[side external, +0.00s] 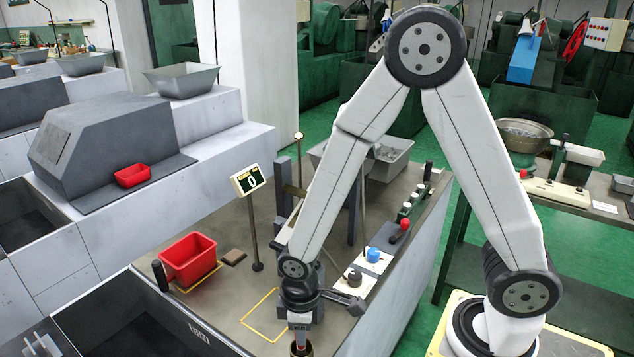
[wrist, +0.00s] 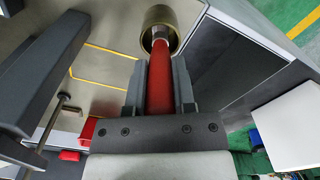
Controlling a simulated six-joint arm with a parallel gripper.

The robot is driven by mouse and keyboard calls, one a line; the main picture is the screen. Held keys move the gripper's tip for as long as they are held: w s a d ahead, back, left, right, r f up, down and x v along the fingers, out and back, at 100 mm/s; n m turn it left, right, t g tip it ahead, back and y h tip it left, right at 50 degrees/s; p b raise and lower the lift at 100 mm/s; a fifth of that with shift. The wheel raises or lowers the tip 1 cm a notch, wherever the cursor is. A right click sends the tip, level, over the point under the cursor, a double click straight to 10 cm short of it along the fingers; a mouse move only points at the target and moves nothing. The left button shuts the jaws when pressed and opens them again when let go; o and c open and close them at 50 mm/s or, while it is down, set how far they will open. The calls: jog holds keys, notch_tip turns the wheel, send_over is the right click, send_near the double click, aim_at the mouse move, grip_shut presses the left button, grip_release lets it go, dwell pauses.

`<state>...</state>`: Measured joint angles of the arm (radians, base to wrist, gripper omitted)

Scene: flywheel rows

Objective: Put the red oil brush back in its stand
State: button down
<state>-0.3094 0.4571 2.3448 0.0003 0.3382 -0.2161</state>
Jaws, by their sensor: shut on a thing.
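In the side view my gripper (side external: 300,335) points down at the bottom edge, right above the stand, which is mostly cut off by the frame.
A red bin (side external: 188,258) stands on the bench to the left, beside a small brown block (side external: 233,257). A yellow outlined square (side external: 262,318) on the bench is empty. A counter display on a post (side external: 248,180) stands behind. Knobs and levers (side external: 374,254) line the right edge.

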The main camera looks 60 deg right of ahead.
jog(key=shift+f, duration=0.15)
jog(key=shift+c, duration=1.8)
grip_release()
jog(key=shift+r, duration=3.9)
jog(key=shift+d, duration=0.15)
jog(key=s+d+r+m+t, duration=0.1)
jog(key=d+m+t, duration=0.1)
jog(key=d+m, duration=0.4)
jog(key=d, duration=0.3)
jog(key=shift+r+t, duration=0.3)
jog(key=shift+r, duration=0.05)
